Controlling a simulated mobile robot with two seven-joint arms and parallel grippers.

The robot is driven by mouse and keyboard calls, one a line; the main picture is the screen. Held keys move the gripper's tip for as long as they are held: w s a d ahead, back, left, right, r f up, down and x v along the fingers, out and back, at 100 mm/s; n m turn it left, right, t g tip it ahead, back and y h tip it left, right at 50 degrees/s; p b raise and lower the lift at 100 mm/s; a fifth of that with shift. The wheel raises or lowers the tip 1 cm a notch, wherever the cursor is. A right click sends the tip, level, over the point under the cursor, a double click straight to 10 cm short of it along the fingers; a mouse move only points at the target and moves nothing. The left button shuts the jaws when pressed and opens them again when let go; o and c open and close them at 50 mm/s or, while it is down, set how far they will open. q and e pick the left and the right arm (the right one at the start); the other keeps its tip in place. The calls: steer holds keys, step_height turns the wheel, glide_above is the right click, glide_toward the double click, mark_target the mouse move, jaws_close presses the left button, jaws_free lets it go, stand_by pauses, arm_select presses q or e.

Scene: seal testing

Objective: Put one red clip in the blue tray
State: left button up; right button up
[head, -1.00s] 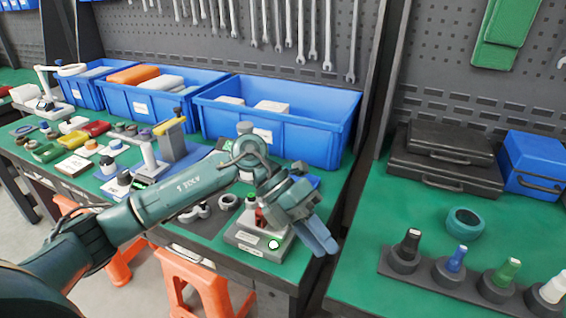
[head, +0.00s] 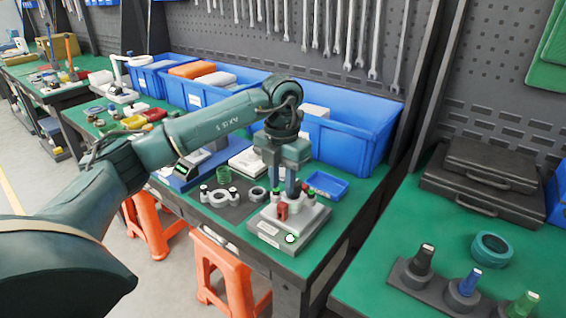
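A small red clip (head: 283,212) stands on the grey test fixture (head: 265,237) near the right end of the left bench. Other red bits show beside it on the fixture, too small to make out. My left gripper (head: 284,194) points down just above the fixture, over the red clip. Its two blue-grey fingers look parted, with nothing seen between them; contact with the clip cannot be told. The small blue tray (head: 327,186) lies on the green bench just behind and right of the fixture and looks empty. My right gripper is not in view.
Large blue bins (head: 352,140) stand along the back of the bench. A teal ring (head: 491,249) and a rack of colored plugs (head: 462,290) are on the right bench. Orange stools (head: 230,268) stand in front.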

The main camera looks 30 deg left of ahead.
mark_target(283, 204)
arm_select(q)
step_height(283, 204, down, 8)
steer(key=shift+r, duration=0.2)
jaws_close()
stand_by(0.6)
